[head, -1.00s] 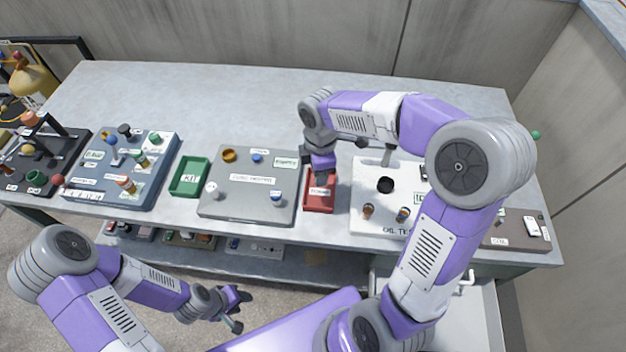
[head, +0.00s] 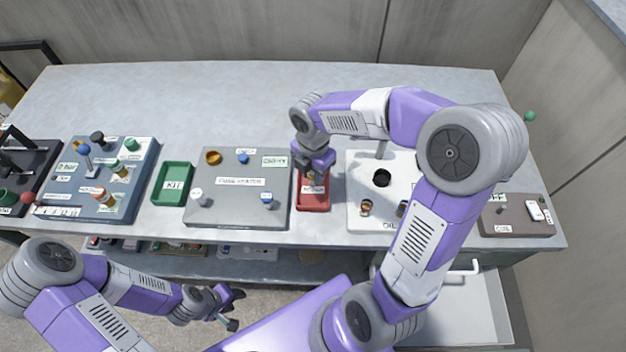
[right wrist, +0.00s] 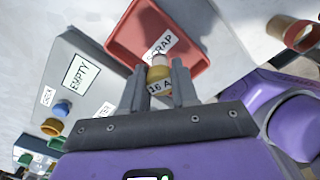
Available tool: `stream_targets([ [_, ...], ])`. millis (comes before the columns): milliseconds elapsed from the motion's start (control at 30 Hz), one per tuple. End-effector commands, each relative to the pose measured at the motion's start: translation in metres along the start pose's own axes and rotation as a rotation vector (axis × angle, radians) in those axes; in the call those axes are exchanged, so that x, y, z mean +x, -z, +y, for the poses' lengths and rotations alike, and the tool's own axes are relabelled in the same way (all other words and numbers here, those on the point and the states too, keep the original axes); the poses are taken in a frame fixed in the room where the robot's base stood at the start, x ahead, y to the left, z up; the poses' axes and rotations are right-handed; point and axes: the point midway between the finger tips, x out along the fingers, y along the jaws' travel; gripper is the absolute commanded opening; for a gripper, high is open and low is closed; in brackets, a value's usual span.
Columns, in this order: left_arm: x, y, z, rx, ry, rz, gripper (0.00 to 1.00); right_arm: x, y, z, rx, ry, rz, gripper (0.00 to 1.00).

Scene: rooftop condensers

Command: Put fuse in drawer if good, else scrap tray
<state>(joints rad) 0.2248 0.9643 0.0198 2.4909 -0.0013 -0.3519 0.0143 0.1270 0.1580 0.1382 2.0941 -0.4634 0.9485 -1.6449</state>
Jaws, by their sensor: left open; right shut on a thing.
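My right gripper (head: 312,172) is shut on a fuse (right wrist: 159,78), a small cylinder with a yellowish body, a pale cap and a "16 A" mark in the right wrist view. The gripper is over the far part of the red scrap tray (head: 313,203); the tray also shows in the right wrist view (right wrist: 190,45), and I see nothing lying in its visible part. The grey fuse tester (head: 230,209) stands left of the tray, and its sign reads "EMPTY" (right wrist: 75,75). A drawer (head: 470,318) stands open below the bench at the right. My left gripper (head: 226,308) is open and empty, in front of the bench.
A green kit tray (head: 172,184) and a blue-grey panel (head: 105,180) stand left of the tester. A white oil tester (head: 358,175) is right of the scrap tray, partly behind my right arm. A brown coil box (head: 515,228) is at the right end. The back of the bench is clear.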

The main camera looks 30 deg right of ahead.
Motion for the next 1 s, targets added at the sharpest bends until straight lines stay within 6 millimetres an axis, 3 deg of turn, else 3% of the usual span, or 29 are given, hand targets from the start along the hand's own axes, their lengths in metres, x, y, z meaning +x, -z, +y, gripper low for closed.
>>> stream_targets([
  [33,0.006,0.0,-0.002,0.0,0.0,0.0,0.43,0.013,0.0,-0.001,0.0,0.003,0.001,0.0],
  [167,0.013,0.001,-0.005,0.0,0.0,0.0,0.43,0.031,0.0,0.0,0.001,0.002,0.001,0.0],
  [567,0.013,0.001,-0.005,0.0,0.0,0.0,0.43,0.035,0.0,0.0,0.001,0.0,0.0,0.0],
  [600,0.013,0.001,-0.005,0.0,0.0,0.0,0.43,0.034,0.0,0.0,0.001,0.0,0.0,0.34],
  [733,0.013,0.001,-0.005,0.0,0.0,0.0,0.43,0.034,0.0,0.0,0.001,0.0,0.0,0.53],
  [1000,0.012,0.001,-0.005,0.0,0.0,0.0,0.43,0.033,0.0,0.0,0.001,0.0,0.0,0.55],
])
